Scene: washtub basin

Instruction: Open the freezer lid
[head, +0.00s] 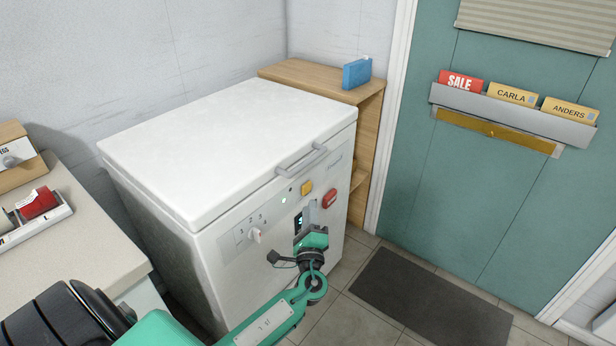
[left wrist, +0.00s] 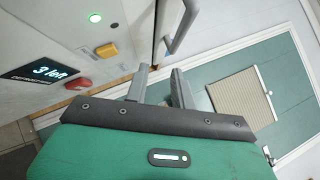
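The white chest freezer (head: 215,250) stands against the wall with its lid (head: 220,140) closed. A grey bar handle (head: 302,160) is fixed at the lid's front edge; it also shows in the left wrist view (left wrist: 182,28), beyond the fingers. My left gripper (head: 313,212) is in front of the freezer's front panel, below the handle and apart from it. In the left wrist view its two fingers (left wrist: 160,72) are parted with nothing between them. My right gripper is not in view.
The freezer front has a knob (head: 256,235), a yellow button (head: 307,188) and a red one (head: 330,198). A counter (head: 80,250) stands at left, a wooden shelf (head: 370,135) behind the freezer. A dark mat (head: 430,305) lies before the green door (head: 450,190).

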